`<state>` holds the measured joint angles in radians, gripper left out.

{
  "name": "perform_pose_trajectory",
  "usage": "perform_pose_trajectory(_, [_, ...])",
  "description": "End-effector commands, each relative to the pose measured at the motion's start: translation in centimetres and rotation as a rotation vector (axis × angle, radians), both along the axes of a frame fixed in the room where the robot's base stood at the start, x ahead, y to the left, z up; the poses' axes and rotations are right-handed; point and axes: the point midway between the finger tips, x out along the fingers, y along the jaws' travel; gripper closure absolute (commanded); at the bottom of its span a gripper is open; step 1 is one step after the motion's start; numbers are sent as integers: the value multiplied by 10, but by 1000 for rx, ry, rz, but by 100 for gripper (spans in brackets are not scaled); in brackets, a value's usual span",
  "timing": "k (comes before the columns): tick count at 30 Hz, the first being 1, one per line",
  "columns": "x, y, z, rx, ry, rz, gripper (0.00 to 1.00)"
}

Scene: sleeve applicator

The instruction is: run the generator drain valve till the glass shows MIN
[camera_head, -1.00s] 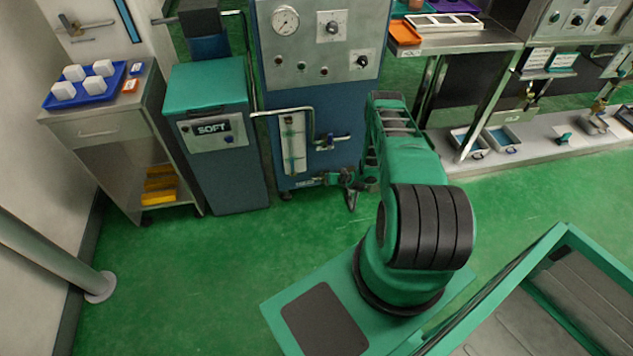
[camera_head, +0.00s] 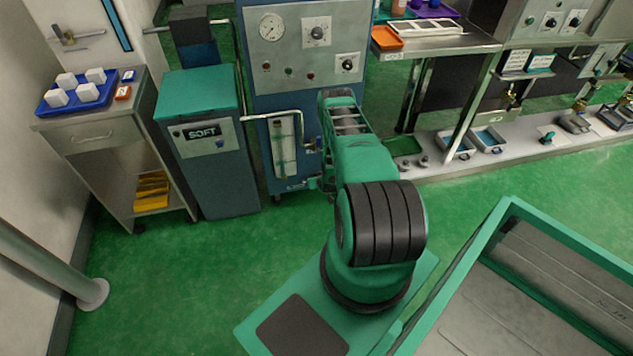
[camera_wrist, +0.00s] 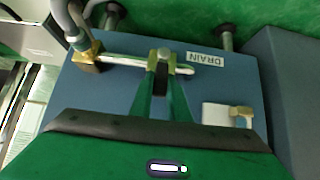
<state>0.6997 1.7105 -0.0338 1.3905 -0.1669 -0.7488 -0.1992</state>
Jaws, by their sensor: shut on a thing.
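The blue generator cabinet (camera_head: 262,95) stands ahead, with a tall sight glass (camera_head: 282,145) on its lower front. The level in the glass and any MIN mark are too small to read. In the wrist view, the DRAIN label (camera_wrist: 205,59) sits beside a silver valve lever (camera_wrist: 125,59) that runs across from a brass fitting (camera_wrist: 88,56). My gripper (camera_wrist: 163,62) is shut on this lever, its green fingers reaching in from below. In the head view my arm mostly hides the gripper and the drain valve.
A teal-topped SOFT unit (camera_head: 200,92) stands left of the generator, beside a cart with a blue tray (camera_head: 80,98) of white blocks. A steel bench (camera_head: 440,45) is to the right. A pale block with a brass piece (camera_wrist: 228,115) is right of my fingers.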

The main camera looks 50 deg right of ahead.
Motion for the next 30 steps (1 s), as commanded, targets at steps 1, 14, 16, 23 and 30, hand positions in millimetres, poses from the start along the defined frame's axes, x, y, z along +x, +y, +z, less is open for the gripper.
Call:
perform_pose_trajectory(1, [-2, -1, -1, -3, 4, 1, 100])
perform_pose_trajectory(14, [-3, -2, -1, 0, 3, -1, 66])
perform_pose_trajectory(16, [-3, -2, -1, 1, 3, -2, 66])
perform_pose_trajectory(23, [-13, 4, 11, 1, 4, -4, 66])
perform_pose_trajectory(30, [-38, 19, 40, 2, 5, -4, 66])
